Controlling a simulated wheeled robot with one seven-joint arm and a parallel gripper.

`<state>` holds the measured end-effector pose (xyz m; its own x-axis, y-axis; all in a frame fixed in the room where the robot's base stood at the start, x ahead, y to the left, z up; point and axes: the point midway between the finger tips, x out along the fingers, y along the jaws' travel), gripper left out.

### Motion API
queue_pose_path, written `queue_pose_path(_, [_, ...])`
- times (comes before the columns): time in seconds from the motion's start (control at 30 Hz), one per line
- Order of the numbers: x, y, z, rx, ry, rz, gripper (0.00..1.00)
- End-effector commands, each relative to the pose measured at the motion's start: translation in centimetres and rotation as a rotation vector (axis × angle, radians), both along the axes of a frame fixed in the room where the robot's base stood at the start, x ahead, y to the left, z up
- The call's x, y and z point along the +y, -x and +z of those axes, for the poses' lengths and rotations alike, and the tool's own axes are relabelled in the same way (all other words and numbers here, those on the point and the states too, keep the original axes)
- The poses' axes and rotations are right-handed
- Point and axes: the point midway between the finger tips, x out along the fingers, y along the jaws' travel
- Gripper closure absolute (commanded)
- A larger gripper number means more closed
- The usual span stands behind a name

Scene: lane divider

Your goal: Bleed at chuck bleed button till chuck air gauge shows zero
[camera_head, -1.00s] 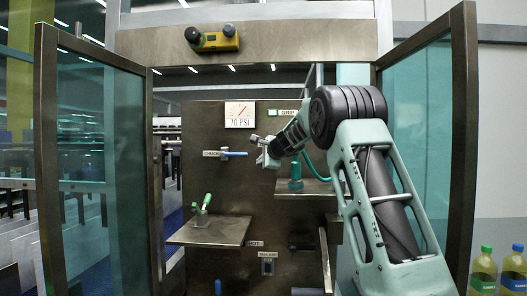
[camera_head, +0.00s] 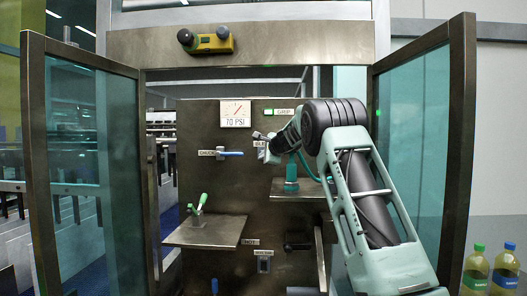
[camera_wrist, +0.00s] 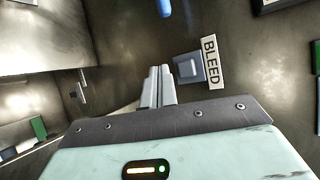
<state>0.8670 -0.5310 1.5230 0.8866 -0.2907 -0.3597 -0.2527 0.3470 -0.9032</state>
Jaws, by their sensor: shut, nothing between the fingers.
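The air gauge (camera_head: 236,113) on the brown panel reads 70 PSI. The blue chuck lever (camera_head: 230,154) sits below it, beside a CHUCK label (camera_head: 207,153). In the wrist view the square grey bleed button (camera_wrist: 187,68) sits just left of its BLEED label (camera_wrist: 211,62). My gripper (camera_wrist: 158,75) is shut and empty, its fingertips just left of the button in that view. Whether they touch it I cannot tell; the button looks uncovered there. In the head view my gripper (camera_head: 268,149) is at the panel, right of the chuck lever, and partly hides the bleed label.
A green-lit GRIP indicator (camera_head: 284,112) is above my gripper. A teal fixture (camera_head: 291,178) stands on a small shelf close below. A lower left shelf (camera_head: 205,233) bears a green-handled clamp (camera_head: 198,203). Open glass doors (camera_head: 425,150) flank the cell.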

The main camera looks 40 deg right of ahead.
Motion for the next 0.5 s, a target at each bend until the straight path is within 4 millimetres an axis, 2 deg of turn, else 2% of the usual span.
queue_pose_path(0.03, [-0.6, -0.5, 0.6, 0.002, -0.001, 0.0, 1.0])
queue_pose_path(0.3, [-3.0, -2.6, 0.4, 0.002, 0.0, 0.001, 1.0])
queue_pose_path(0.5, [-3.7, -3.2, 0.2, 0.001, 0.0, 0.001, 1.0])
